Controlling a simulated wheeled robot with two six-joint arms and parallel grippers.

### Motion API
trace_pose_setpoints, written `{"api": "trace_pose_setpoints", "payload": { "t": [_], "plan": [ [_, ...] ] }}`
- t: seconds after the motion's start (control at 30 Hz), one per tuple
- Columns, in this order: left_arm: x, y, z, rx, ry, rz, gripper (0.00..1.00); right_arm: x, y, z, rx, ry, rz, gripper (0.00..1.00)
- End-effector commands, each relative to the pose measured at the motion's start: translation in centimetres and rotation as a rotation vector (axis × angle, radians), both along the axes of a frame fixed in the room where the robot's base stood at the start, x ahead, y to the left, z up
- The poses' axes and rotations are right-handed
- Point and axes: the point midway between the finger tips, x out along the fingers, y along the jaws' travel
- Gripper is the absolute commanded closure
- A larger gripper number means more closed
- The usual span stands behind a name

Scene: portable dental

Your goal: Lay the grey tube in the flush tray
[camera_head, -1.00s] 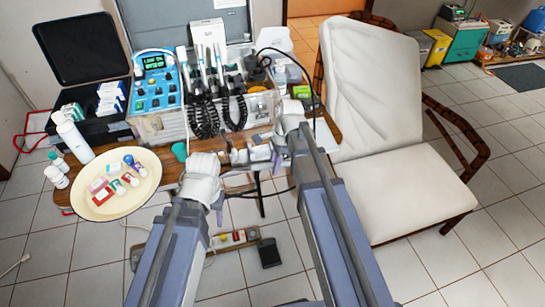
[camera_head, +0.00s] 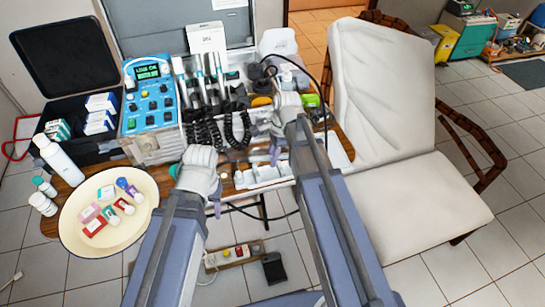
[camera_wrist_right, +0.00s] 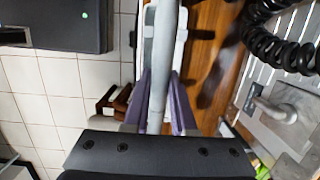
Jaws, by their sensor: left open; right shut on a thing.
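The grey tube (camera_wrist_right: 160,60) runs lengthwise between the purple fingers of my right gripper (camera_wrist_right: 158,105) in the right wrist view. My right gripper (camera_head: 276,152) is shut on it, over the front of the table in the head view. There the tube is small and mostly hard to make out. A white tray (camera_head: 262,174), which looks like the flush tray, lies at the table's front edge just below that gripper; its white surface also shows behind the tube in the wrist view. I cannot tell whether tube and tray touch. My left gripper (camera_head: 216,199) is open and empty, left of the tray.
A cream basin (camera_head: 72,235) with several small boxes stands at the left. A blue control unit (camera_head: 150,95) and coiled black cords (camera_head: 208,134) stand behind the grippers. Bottles (camera_head: 62,160) stand at the left, and a white reclining chair (camera_head: 400,190) is at the right.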

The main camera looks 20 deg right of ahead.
Motion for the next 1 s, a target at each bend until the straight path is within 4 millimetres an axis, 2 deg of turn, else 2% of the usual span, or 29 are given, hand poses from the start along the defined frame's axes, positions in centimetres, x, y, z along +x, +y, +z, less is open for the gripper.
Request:
{"api": "trace_pose_setpoints", "payload": {
  "t": [0.37, 0.57, 0.87, 1.0],
  "plan": [
    [-0.1, 0.0, -0.2, 0.000, 0.000, 0.000, 0.50, 0.0, 0.0, -0.2, 0.000, 0.000, 0.000, 1.00],
    [0.0, 0.0, -1.1, 0.000, 0.000, 0.000, 0.50, 0.0, 0.0, -1.1, 0.000, 0.000, 0.000, 1.00],
    [-0.1, 0.0, -3.7, 0.000, 0.000, -0.001, 0.50, 0.0, 0.0, -3.7, 0.000, 0.000, 0.000, 1.00],
    [-0.1, 0.0, -3.3, 0.000, 0.000, -0.001, 0.50, 0.0, 0.0, -3.3, 0.000, 0.000, 0.000, 1.00]
  ]
}}
